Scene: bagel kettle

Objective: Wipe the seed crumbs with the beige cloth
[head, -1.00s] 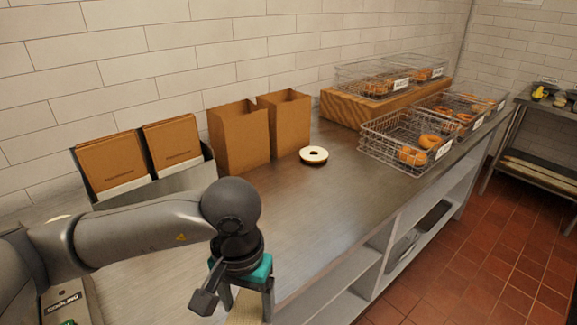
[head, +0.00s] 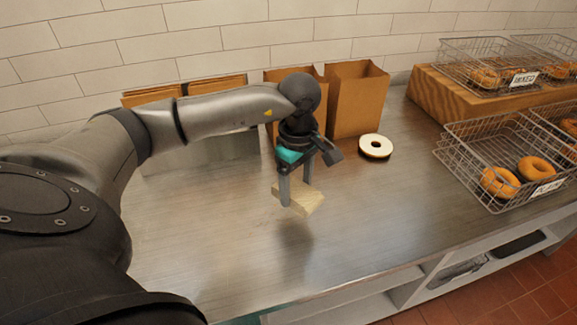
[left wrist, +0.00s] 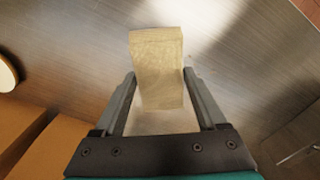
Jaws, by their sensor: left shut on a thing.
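The beige cloth (head: 308,202) is a small folded piece held between the fingers of my left gripper (head: 296,192). The gripper is shut on it and points down over the steel counter. A dark shadow lies on the counter below, and the cloth looks a little above the surface. In the left wrist view the cloth (left wrist: 157,60) sticks out beyond the fingertips. My right gripper is not in view.
A cut bagel (head: 375,146) lies on the counter (head: 225,235) to the right. Paper bags (head: 355,100) stand at the wall behind the arm. A wire basket (head: 490,165) of bagels and a wooden riser (head: 440,95) are at the right. The counter's front middle is clear.

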